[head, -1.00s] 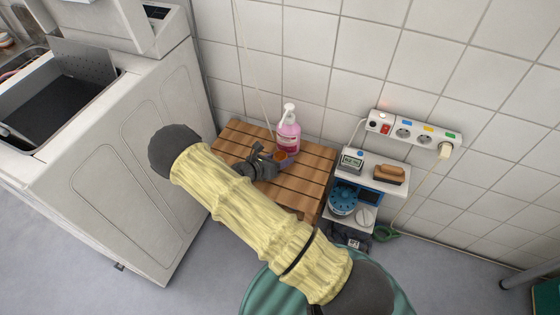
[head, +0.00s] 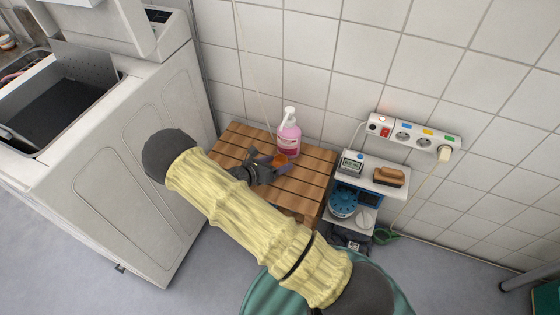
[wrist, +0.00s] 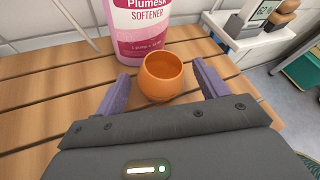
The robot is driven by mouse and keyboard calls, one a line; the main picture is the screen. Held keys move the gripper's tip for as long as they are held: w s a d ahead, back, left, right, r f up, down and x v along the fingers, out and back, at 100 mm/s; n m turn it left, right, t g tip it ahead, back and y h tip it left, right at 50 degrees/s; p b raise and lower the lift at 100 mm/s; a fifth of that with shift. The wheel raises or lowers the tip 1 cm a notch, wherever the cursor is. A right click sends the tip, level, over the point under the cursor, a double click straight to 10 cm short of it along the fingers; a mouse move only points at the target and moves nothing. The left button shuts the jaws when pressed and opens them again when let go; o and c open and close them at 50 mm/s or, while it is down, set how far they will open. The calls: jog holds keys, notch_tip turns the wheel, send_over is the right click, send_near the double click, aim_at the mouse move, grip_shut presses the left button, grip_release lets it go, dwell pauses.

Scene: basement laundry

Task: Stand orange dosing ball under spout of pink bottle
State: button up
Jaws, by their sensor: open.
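The pink bottle (head: 288,137) with a white pump top stands upright at the back of the slatted wooden table (head: 313,166). The orange dosing ball (wrist: 161,77) stands upright with its opening up, just in front of the bottle (wrist: 140,28) in the wrist view. In the head view the ball (head: 281,160) shows small beside my gripper (head: 274,164). My gripper (wrist: 160,88) is open, with one purple finger on each side of the ball and a visible gap to each. The spout is out of the wrist view, so I cannot tell if it is directly above the ball.
A white washing machine (head: 160,130) stands left of the table. At right are a small shelf unit (head: 350,185) with a brown brush (head: 389,176), a blue round container (head: 342,201) and a power strip (head: 415,133) on the wall. Front slats are clear.

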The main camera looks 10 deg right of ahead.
jog(key=p+v, duration=0.2)
jog(key=v, duration=0.8)
jog(key=shift+s, duration=0.1)
jog(key=shift+d, duration=0.1)
jog(key=s+d+r+m+g+y, duration=0.2)
jog(key=s+d+r+m+y, duration=0.3)
jog(key=r+m, duration=0.5)
jog(key=s+d+r+m+g+y, duration=0.1)
jog(key=s+d+r+m+y, duration=0.4)
jog(key=s+r+m, duration=0.5)
jog(key=r+m+y, duration=0.1)
jog(key=m+y, duration=0.1)
jog(key=m, duration=0.5)
jog(key=shift+s+m+g, duration=0.3)
jog(key=shift+m+g, duration=0.1)
jog(key=shift+r, duration=0.15)
jog(key=shift+c, duration=0.2)
